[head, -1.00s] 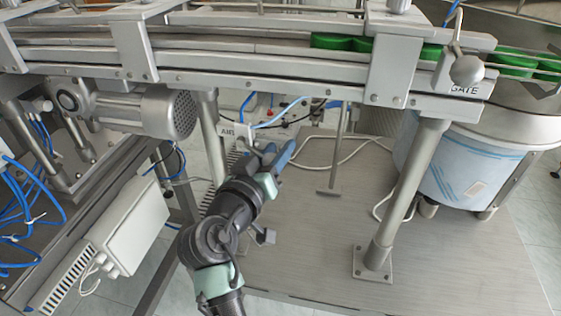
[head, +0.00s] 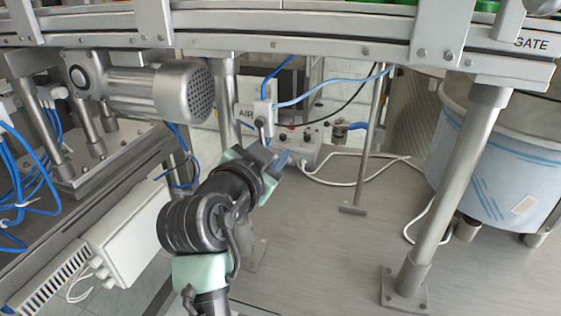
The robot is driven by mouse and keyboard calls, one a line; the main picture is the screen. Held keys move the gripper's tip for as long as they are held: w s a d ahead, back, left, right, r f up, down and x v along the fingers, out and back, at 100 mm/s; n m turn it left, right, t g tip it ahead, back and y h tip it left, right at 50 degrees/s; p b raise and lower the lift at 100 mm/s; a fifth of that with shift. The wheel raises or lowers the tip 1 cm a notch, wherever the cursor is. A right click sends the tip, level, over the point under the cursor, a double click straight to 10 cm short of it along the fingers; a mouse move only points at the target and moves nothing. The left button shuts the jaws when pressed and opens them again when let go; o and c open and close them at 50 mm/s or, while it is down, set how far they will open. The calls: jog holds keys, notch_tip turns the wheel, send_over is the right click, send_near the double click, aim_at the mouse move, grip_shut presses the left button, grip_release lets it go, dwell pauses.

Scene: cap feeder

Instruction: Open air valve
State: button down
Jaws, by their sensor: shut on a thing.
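The air valve (head: 265,106) is a small pale block beside an "AIR" label (head: 245,113), under the conveyor rail, with blue hoses at it. Its short grey lever (head: 259,125) hangs down in front of the block. My gripper (head: 270,149) reaches up from below, its jaws at the lower end of this lever. It is shut on the lever. The jaws and wrist hide the lever's lower end.
A motor (head: 165,92) hangs to the left, and a white box (head: 125,232) sits lower left. A control box (head: 305,145) with knobs stands behind the gripper. Support posts (head: 455,180) rise at right. The metal plate (head: 330,245) between is largely clear.

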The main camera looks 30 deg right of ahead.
jog(key=shift+w+a+m+b, duration=0.35)
jog(key=shift+m+b, duration=0.15)
jog(key=shift+m, duration=0.1)
jog(key=c, duration=0.5)
grip_release()
jog(key=v, duration=1.3)
jog(key=shift+s+d, duration=0.15)
jog(key=shift+d, duration=0.05)
